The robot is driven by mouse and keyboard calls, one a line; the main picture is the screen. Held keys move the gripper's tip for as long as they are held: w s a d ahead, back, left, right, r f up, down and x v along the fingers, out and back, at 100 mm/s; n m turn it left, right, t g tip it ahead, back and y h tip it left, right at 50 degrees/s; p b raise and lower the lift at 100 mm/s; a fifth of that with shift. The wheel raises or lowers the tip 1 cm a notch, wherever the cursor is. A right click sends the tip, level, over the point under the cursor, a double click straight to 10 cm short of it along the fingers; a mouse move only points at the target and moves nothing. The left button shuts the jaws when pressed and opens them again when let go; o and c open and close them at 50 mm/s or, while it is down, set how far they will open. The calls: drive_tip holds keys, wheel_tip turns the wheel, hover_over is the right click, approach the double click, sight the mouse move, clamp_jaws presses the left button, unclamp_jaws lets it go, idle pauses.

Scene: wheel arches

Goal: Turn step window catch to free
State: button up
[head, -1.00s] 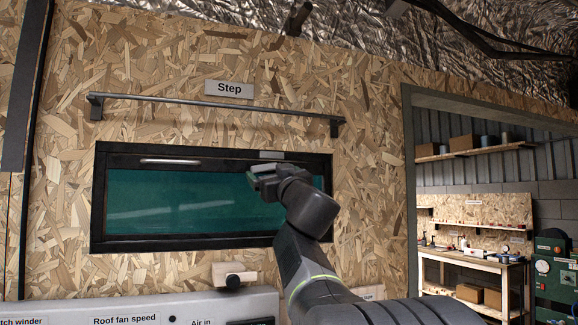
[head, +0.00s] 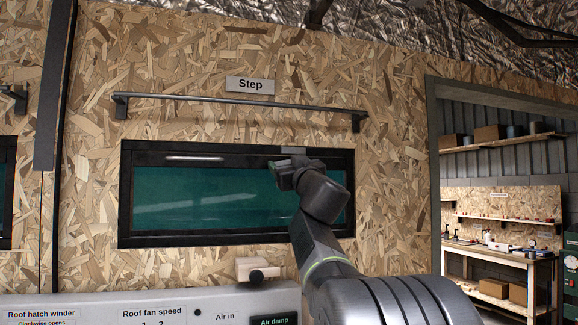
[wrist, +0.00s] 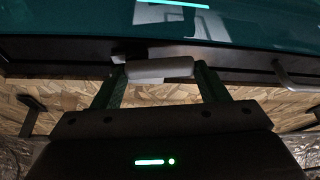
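The Step window (head: 185,240) has a black frame and dark teal glass under the "Step" sign (head: 250,86). Its catch shows in the head view as a small light-grey piece (head: 293,151) on the top frame, right of centre. In the wrist view the catch (wrist: 158,70) is a pale grey bar lying crosswise between my fingertips. My gripper (head: 280,172) is at the catch, partly hidden by my wrist. In the wrist view my gripper (wrist: 160,74) has its fingers wide apart, one near each end of the bar. Any contact is too fine to tell.
A metal rail (head: 240,104) juts from the wall above the window. A control panel (head: 90,312) and a wooden block with a black knob (head: 257,270) are below. A doorway to a workshop with a bench (head: 500,262) opens on the right.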

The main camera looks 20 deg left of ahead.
drive_tip(key=shift+r+m+t+h, duration=0.15)
drive_tip(key=shift+m+t+h, duration=0.2)
drive_tip(key=shift+m, duration=0.55)
drive_tip(key=shift+r+m+t+h, duration=0.15)
drive_tip(key=shift+m+t+h, duration=0.2)
drive_tip(key=shift+m, duration=0.55)
drive_tip(key=o, duration=1)
drive_tip(key=shift+s, duration=0.1)
drive_tip(key=b+v, duration=0.3)
drive_tip(key=v, duration=1)
drive_tip(key=shift+s+f, duration=0.2)
drive_tip(key=shift+s, duration=0.05)
drive_tip(key=shift+d, duration=0.15)
